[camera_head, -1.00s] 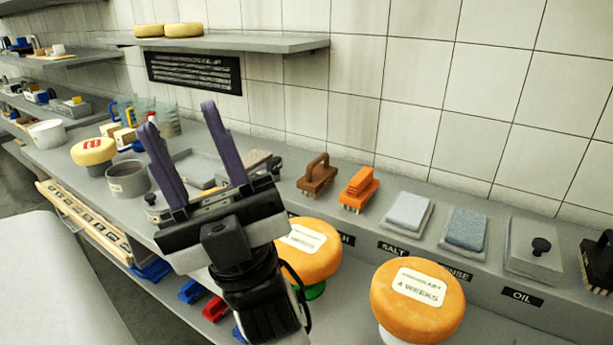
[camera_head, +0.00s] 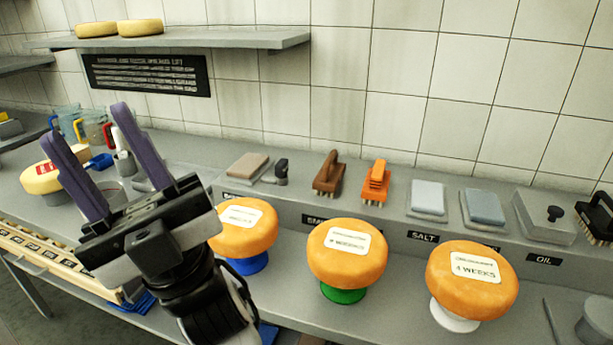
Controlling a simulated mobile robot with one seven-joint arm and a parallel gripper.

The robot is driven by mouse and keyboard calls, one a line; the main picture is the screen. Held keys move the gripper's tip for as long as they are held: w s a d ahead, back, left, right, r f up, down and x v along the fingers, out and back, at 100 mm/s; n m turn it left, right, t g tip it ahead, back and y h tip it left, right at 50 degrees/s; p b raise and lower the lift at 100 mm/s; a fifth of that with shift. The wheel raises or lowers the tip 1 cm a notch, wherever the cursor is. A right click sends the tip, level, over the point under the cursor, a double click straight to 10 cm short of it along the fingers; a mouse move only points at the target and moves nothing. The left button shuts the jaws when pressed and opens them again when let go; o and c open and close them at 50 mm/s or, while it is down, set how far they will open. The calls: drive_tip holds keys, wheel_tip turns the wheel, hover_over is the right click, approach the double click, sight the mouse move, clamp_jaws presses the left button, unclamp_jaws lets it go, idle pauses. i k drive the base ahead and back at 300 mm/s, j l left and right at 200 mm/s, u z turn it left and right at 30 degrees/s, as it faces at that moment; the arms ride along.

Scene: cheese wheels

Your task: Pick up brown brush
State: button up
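The brown brush (camera_head: 329,175) has a handle on top and stands on the raised back ledge, near the middle of the picture. An orange brush (camera_head: 376,184) stands just to its right. My gripper (camera_head: 133,132) is at the left, with its two purple fingers spread wide apart and pointing up and away. Nothing is between the fingers. It is well to the left of the brown brush and apart from it.
Orange cheese wheels stand on blue, green and white (camera_head: 452,316) stands in front of the ledge. Grey lidded boxes and a dark brush (camera_head: 598,216) are on the right. A shelf (camera_head: 210,42) with two cheeses (camera_head: 140,27) hangs above. A yellow cheese (camera_head: 42,178) and jugs are left.

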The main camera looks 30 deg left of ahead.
sight(328, 179)
drive_tip(key=k+j, duration=0.15)
drive_tip(key=j, duration=0.25)
drive_tip(key=k+j, duration=0.1)
drive_tip(key=j, duration=0.25)
drive_tip(key=i+j, duration=0.15)
drive_tip(key=i, duration=0.35)
drive_tip(key=i+j, duration=0.1)
drive_tip(key=i, duration=0.4)
